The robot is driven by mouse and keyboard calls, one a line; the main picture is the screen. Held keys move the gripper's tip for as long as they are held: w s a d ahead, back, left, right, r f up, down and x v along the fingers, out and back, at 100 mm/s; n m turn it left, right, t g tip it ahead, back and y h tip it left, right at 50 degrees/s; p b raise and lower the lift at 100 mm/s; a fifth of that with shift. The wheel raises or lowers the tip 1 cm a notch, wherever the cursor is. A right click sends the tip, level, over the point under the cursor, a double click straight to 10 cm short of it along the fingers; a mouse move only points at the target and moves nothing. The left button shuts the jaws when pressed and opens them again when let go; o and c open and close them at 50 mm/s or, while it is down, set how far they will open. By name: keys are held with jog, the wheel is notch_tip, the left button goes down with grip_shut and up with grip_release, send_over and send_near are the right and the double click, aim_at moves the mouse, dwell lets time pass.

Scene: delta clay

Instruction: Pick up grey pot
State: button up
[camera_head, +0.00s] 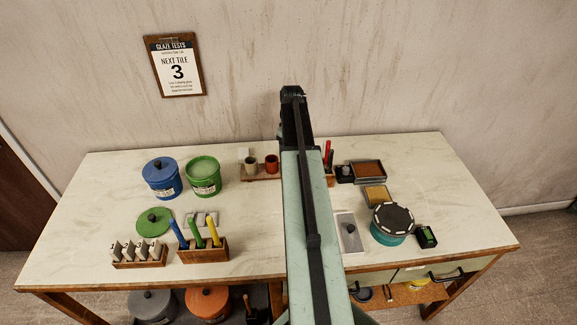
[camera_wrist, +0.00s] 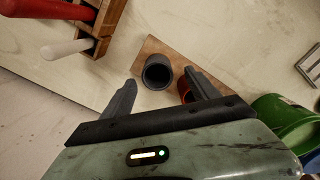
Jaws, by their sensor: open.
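In the wrist view, the small dark grey pot (camera_wrist: 158,73), round and open-topped, stands on a wooden board (camera_wrist: 150,45). It shows between the two fingers of my gripper (camera_wrist: 160,78), which is open and empty. The fingers look apart from the pot; how far above it they are, I cannot tell. A red-brown pot (camera_wrist: 183,88) is beside it, partly hidden behind the right finger. In the head view, my arm hides the grey pot; the red-brown pot (camera_head: 271,163) and a pale greyish pot (camera_head: 251,164) show left of the arm on the board (camera_head: 262,177).
A wooden rack (camera_wrist: 103,28) with red and white handles is at the upper left in the wrist view. A green tub (camera_wrist: 285,120) is at the lower right. In the head view, a blue tub (camera_head: 162,178) stands further left. The wall is behind the table.

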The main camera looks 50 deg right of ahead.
jog(key=f+b, duration=0.1)
jog(key=f, duration=0.1)
jog(key=f+b, duration=0.4)
jog(key=shift+d+f, duration=0.15)
jog(key=shift+d, duration=0.1)
jog(key=shift+r, duration=0.2)
jog(key=c, duration=1.5)
jog(key=shift+r, duration=0.1)
notch_tip(320, 180, up, 4)
jog(key=p, duration=0.4)
jog(key=s+a, duration=0.3)
jog(key=a, duration=0.1)
jog(key=s+a, duration=0.3)
jog(key=a, duration=0.2)
jog(key=s+a+p, duration=0.1)
jog(key=s+a, duration=0.2)
jog(key=a, duration=0.1)
jog(key=shift+a+r, duration=0.15)
jog(key=shift+r, duration=0.25)
grip_shut()
